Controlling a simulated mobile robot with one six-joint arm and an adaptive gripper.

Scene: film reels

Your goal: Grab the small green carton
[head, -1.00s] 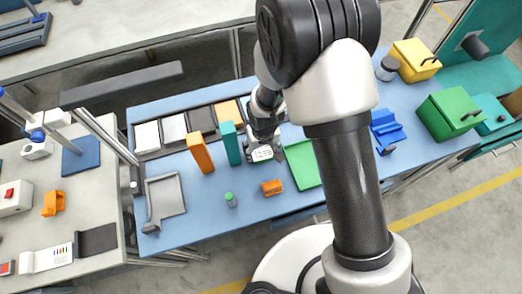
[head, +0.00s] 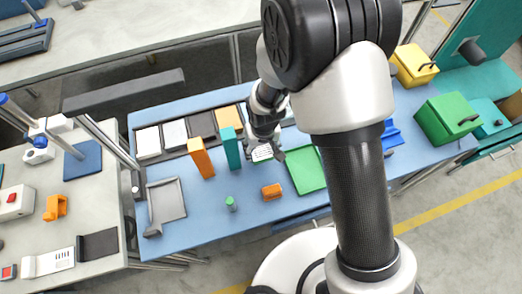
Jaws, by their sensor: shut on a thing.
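My gripper (head: 263,150) is low over the blue table, partly hidden by my own wrist. It is shut on a small carton (head: 262,154), whose pale top with dark print shows between the fingers. The carton's sides are mostly hidden, so its green colour is hard to make out. I cannot tell whether it touches the table. A taller teal box (head: 231,149) stands upright close to the left of my gripper.
An orange upright box (head: 201,159), a small green cylinder (head: 230,204) and an orange block (head: 272,192) stand nearby. A green tray (head: 306,168) lies right of my gripper. A grey tray (head: 166,198) is at the left.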

